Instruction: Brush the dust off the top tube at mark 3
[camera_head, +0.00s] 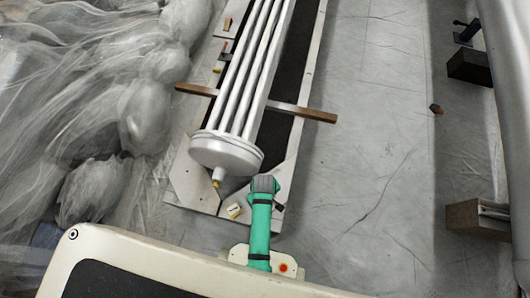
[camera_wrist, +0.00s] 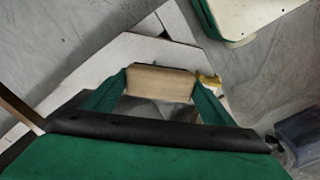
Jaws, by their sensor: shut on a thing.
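A bundle of long pale tubes (camera_head: 254,70) runs away from me in the head view. It ends nearest me in a round white end plate (camera_head: 226,152) with a small nozzle. No mark number or dust on the tubes is readable at this size. My gripper (camera_wrist: 160,88) is shut on a pale wooden block (camera_wrist: 160,82), held between its green fingers in the wrist view. The block looks like a brush's handle; no bristles show. In the head view my green arm reaches just in front of and right of the end plate, apart from the tubes, and hides the block.
A wooden crossbar (camera_head: 302,112) sticks out on both sides of the bundle. Crumpled clear sheeting (camera_head: 110,100) fills the left. A small yellow-and-white item (camera_head: 235,210) lies near the end plate. Dark blocks (camera_head: 470,67) stand at the right; the grey floor (camera_head: 370,130) between is mostly clear.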

